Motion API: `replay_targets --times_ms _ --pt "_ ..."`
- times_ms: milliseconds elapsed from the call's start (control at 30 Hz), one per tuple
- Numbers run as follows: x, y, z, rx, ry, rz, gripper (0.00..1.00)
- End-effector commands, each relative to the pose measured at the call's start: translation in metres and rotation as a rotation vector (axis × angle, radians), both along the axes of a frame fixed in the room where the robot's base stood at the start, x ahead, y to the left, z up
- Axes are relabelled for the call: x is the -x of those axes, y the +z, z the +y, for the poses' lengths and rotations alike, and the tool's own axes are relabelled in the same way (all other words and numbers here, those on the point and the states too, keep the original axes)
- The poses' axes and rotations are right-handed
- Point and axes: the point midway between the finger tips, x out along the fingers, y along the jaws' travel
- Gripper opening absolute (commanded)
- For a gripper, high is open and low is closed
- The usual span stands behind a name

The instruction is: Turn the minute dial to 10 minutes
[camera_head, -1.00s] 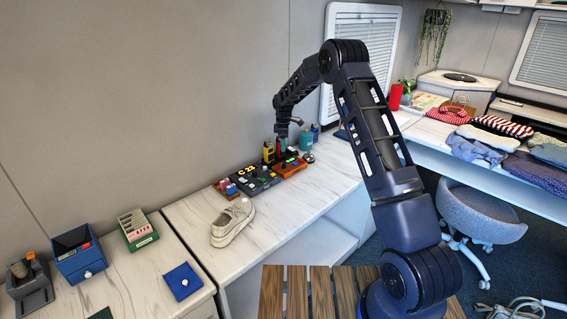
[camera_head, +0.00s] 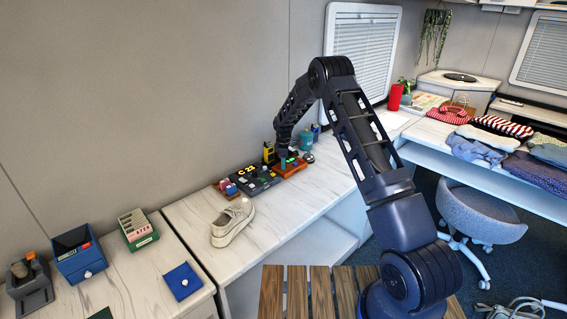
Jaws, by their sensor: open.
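My gripper (camera_head: 287,160) is at the far end of the white counter, over an orange-brown device (camera_head: 293,170) with a small green lit patch. It hides part of that device, and its fingers are too small and dark to make out well. The minute dial cannot be told apart at this size. Left of the device is a dark panel (camera_head: 257,180) with a yellow lit display and several small coloured parts.
A pale shoe (camera_head: 232,223) stands on the front of the counter (camera_head: 285,212). A small block set (camera_head: 227,188) is left of the panel. A yellow item (camera_head: 268,152) and a teal container (camera_head: 306,140) stand behind. The counter between shoe and device is clear.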

Motion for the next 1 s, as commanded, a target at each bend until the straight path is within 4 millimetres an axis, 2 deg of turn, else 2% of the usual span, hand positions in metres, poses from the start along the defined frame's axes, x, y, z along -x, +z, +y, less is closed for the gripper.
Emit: replay_targets --times_ms 133,367,667,1000 --pt "0.0 0.0002 -0.0001 0.0 0.0 0.0 0.47" --pt "0.0 0.0004 -0.0002 0.0 0.0 0.0 0.02" --pt "-0.0001 0.0005 -0.0003 0.0 -0.029 0.0 0.02" --pt "-0.0003 0.0008 -0.0004 0.0 -0.235 0.0 0.02"
